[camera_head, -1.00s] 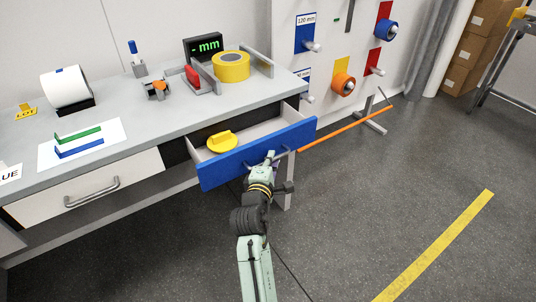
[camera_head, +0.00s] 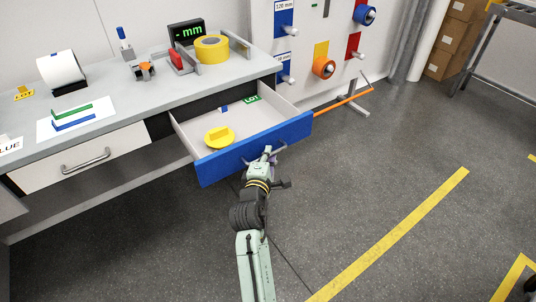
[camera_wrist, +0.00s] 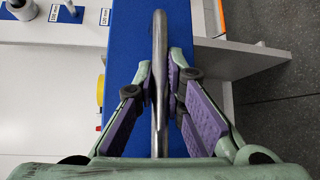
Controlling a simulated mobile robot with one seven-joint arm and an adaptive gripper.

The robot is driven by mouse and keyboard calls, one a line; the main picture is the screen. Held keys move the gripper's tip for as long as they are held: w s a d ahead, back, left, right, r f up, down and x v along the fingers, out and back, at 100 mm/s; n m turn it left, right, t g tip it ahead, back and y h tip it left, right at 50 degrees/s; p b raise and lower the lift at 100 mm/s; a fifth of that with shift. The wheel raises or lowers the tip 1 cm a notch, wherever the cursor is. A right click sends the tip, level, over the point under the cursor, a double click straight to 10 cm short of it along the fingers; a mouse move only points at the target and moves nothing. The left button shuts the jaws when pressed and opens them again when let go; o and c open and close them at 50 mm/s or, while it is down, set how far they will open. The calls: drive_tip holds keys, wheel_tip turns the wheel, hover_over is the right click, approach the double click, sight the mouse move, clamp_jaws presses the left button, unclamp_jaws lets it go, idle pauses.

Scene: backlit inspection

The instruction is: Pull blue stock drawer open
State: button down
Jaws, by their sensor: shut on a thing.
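The blue stock drawer (camera_head: 212,165) stands well open under the grey workbench in the head view, its blue front facing me. Its front also fills the middle of the wrist view (camera_wrist: 122,60). My gripper (camera_head: 268,158) is at the drawer front. In the wrist view my gripper (camera_wrist: 160,85) has its purple-padded fingers closed on either side of the metal bar handle (camera_wrist: 160,35). Inside the drawer lie a yellow round object with a grip (camera_head: 219,137), a green LOT label (camera_head: 252,99) and a small blue-and-white piece. My gripper hides most of the handle in the head view.
The workbench (camera_head: 130,101) carries a white roll (camera_head: 62,70), a yellow tape roll (camera_head: 211,48) and a gauge display. A closed white drawer (camera_head: 85,158) is at the left. An orange bar (camera_head: 345,101) sticks out at right. The floor in front is clear.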

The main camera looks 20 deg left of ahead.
idle(0.4)
drive_tip(key=c, duration=1.7)
unclamp_jaws()
drive_tip(key=shift+o, duration=0.2)
drive_tip(key=s+r, duration=0.1)
drive_tip(key=s, duration=0.6)
drive_tip(key=shift+s+d, duration=0.25)
drive_tip(key=shift+d, duration=0.2)
